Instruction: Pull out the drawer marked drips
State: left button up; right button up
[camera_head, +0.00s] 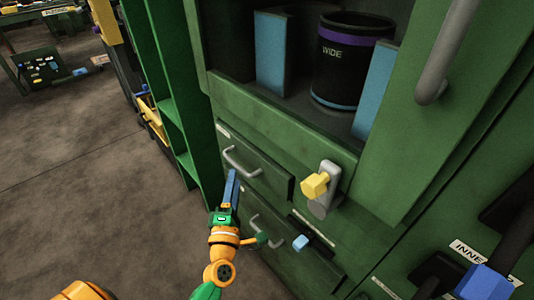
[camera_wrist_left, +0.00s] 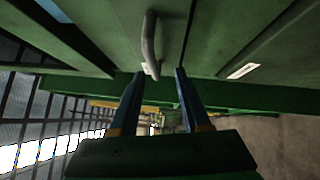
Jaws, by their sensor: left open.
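A green cabinet has an upper drawer (camera_head: 262,181) with a grey bar handle (camera_head: 242,162), and a lower drawer (camera_head: 290,262) with its own handle (camera_head: 268,230). Small white labels sit on the fronts, but I cannot read "drips" on any. My left gripper (camera_head: 233,176) is in front of the upper drawer, its blue fingers pointing toward the handle. In the left wrist view the gripper (camera_wrist_left: 159,74) is open, and a grey handle (camera_wrist_left: 151,45) shows between and just beyond the fingertips. I cannot tell if they touch. My right gripper is not in view.
A grey latch with a yellow knob (camera_head: 315,185) sticks out right of the upper drawer. A black can (camera_head: 345,75) stands on the shelf above. A green rack (camera_head: 165,90) stands left; open floor (camera_head: 80,170) lies beyond.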

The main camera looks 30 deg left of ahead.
aim_at(235, 162)
pick_arm(q)
jog(key=x, duration=0.3)
jog(key=r+x, duration=0.1)
jog(key=x, duration=0.1)
jog(key=shift+w+a, duration=0.2)
jog(key=shift+a, duration=0.15)
jog(key=shift+w, duration=0.15)
jog(key=shift+c, duration=0.3)
grip_shut()
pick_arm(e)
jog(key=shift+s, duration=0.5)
pick_arm(q)
jog(key=shift+r, duration=0.1)
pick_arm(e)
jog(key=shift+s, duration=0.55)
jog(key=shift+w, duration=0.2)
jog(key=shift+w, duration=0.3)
